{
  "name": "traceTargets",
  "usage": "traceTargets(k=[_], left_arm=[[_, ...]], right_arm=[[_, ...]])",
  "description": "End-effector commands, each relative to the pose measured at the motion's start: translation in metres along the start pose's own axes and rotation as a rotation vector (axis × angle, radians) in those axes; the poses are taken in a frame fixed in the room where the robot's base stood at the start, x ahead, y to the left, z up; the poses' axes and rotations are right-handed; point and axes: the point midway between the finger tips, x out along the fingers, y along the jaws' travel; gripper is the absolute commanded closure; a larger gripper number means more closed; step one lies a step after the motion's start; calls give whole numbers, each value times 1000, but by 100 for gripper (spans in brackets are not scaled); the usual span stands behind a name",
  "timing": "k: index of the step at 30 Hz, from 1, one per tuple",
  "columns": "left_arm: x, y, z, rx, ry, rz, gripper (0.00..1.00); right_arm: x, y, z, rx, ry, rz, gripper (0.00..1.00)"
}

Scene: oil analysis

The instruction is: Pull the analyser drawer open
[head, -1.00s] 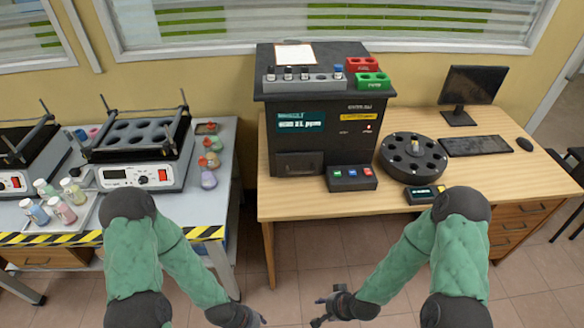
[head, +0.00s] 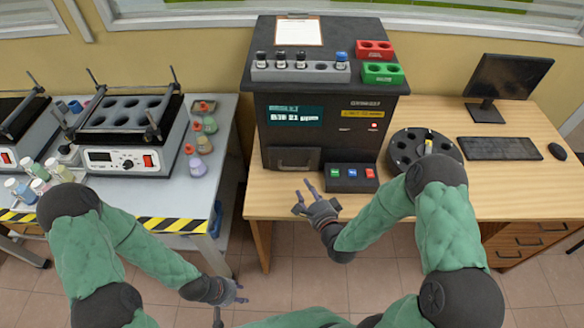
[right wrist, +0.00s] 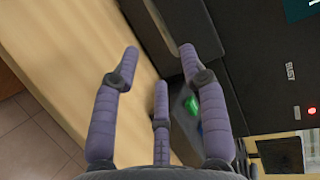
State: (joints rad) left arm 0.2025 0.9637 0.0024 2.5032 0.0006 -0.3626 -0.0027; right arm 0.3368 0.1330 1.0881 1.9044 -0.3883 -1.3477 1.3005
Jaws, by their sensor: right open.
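The analyser (head: 335,120) is a dark box on the wooden desk in the head view. Its drawer (head: 291,158) is a small dark front at the lower left of the box, and it looks shut. My right gripper (head: 308,188) is open and empty, just in front of and below the drawer, apart from it. In the right wrist view its fingers (right wrist: 158,58) are spread over the desk edge, with the analyser's dark front (right wrist: 255,60) beyond and to the right. My left gripper (head: 238,291) is low in front of the gap between the tables, looks open and holds nothing visible.
A button box (head: 351,177) stands right of the drawer, close to my right gripper. A round black carousel (head: 398,150) sits further right, before a keyboard (head: 500,148) and monitor (head: 508,77). The desk (head: 275,205) is bare in front of the drawer.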

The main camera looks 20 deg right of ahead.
Motion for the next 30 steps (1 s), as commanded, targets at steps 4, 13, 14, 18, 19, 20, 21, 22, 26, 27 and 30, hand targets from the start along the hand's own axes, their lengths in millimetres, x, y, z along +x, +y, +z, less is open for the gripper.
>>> traceTargets(k=[4, 13, 14, 18, 19, 20, 21, 22, 26, 27, 30], left_arm=[[6, -2, 0, 0, -1, 0, 60], [18, -7, 0, 0, 0, 0, 60], [19, -7, 0, 0, 0, 0, 60], [22, -8, -1, 0, 0, 0, 60], [23, -8, -1, 0, 0, 0, 60], [23, -8, -1, 0, 0, 0, 60], [24, -8, -1, 0, 0, 0, 60], [24, -8, -1, 0, 0, 0, 60], [24, -8, -1, 0, 0, 0, 60], [24, -8, -1, 0, 0, 0, 60], [23, -8, -1, 0, 0, 0, 60]], right_arm=[[22, 2, 1, -3, -3, -1, 56], [74, 2, 1, -3, -2, 0, 56], [78, 3, 1, -3, -2, 2, 56], [93, 2, 1, -3, -2, 2, 56], [95, 2, 1, -3, -2, 2, 56], [96, 2, 1, -3, -1, 2, 56], [98, 2, 1, -3, -1, 2, 56], [99, 2, 1, -3, -1, 3, 56], [101, 1, 0, -2, 0, 3, 56], [101, 1, 0, -2, 0, 3, 56], [101, 1, 0, -2, 0, 3, 56]])
